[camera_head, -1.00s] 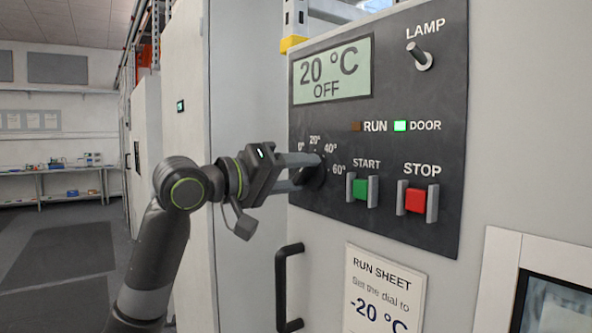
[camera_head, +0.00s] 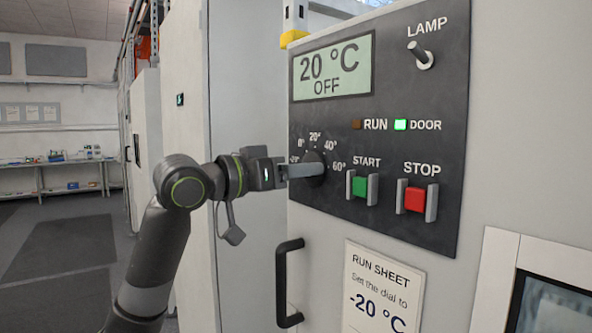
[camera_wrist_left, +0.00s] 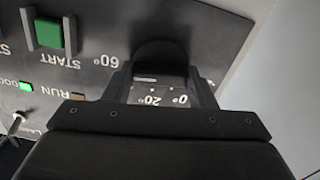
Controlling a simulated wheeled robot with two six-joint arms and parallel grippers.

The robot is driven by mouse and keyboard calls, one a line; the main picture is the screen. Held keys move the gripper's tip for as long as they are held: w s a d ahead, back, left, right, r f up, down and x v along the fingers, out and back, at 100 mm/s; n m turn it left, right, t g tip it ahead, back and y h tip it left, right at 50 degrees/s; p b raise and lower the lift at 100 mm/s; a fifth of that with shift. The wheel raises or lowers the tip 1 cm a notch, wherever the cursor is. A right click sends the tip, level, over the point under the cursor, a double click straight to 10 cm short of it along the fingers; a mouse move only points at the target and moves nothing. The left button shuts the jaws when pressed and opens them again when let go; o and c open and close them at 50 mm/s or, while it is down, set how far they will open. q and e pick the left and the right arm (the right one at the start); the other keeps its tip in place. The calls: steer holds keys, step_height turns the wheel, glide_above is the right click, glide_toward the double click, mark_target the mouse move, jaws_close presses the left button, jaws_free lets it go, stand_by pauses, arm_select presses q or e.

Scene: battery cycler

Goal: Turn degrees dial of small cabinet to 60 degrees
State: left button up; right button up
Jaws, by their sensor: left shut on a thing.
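The round black dial (camera_head: 315,163) is on the dark control panel (camera_head: 440,130), ringed by marks at -20°, 0°, 20°, 40° and 60°. The dial also shows as a dark shape in the left wrist view (camera_wrist_left: 160,54). My left gripper (camera_head: 308,171) is shut on the dial, its fingers reaching in from the left. The gripper hides part of the dial, and I cannot tell which mark it points to. The display (camera_head: 332,70) reads 20 °C OFF. My right gripper is not in view.
Right of the dial are the green START button (camera_head: 361,187) and red STOP button (camera_head: 415,200), each between guards. A lamp switch (camera_head: 420,56) is at top right. The DOOR light (camera_head: 400,125) is lit green. A black handle (camera_head: 288,283) and run sheet (camera_head: 377,290) reading -20 °C are below.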

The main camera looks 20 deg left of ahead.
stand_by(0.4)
arm_select(q)
steer(key=o, duration=1)
steer(key=b+v, duration=0.8)
steer(key=v, duration=0.9)
steer(key=shift+s+a+f, duration=0.1)
steer(key=shift+a, duration=0.05)
